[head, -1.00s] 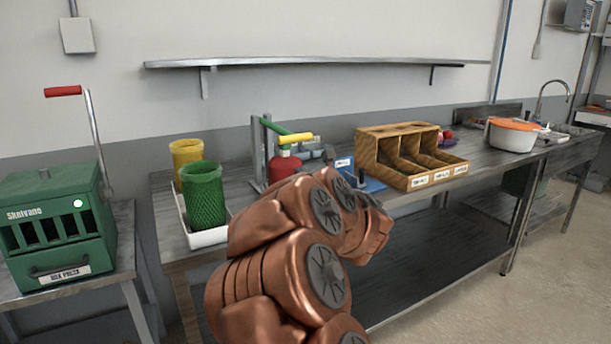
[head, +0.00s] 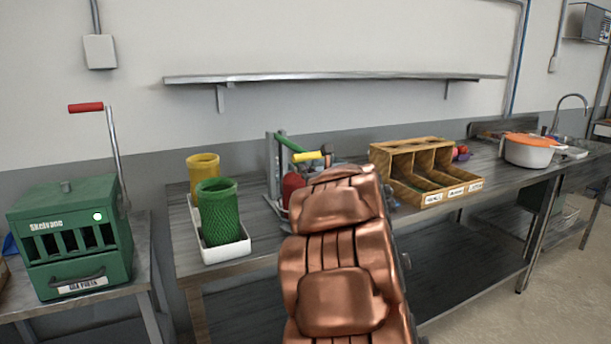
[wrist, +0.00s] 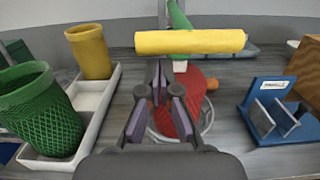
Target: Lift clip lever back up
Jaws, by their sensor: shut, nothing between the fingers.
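The clip lever is a green bar (head: 288,143) with a yellow handle (head: 307,157), on a grey upright stand on the bench. In the wrist view the yellow handle (wrist: 190,42) lies across the upper middle, and the green bar (wrist: 179,16) runs back behind it. My gripper (wrist: 161,75) is shut and empty, its fingertips just below the handle in the picture; I cannot tell whether they touch it. A red body (wrist: 176,112) sits behind and below the fingers. In the head view my arm hides the gripper and part of the stand.
A green mesh cup (wrist: 42,110) and a yellow cup (wrist: 90,52) stand in a white tray (wrist: 101,103) at left. A blue holder (wrist: 280,112) stands at right. The head view shows a wooden bin rack (head: 410,165) and a green press (head: 70,240).

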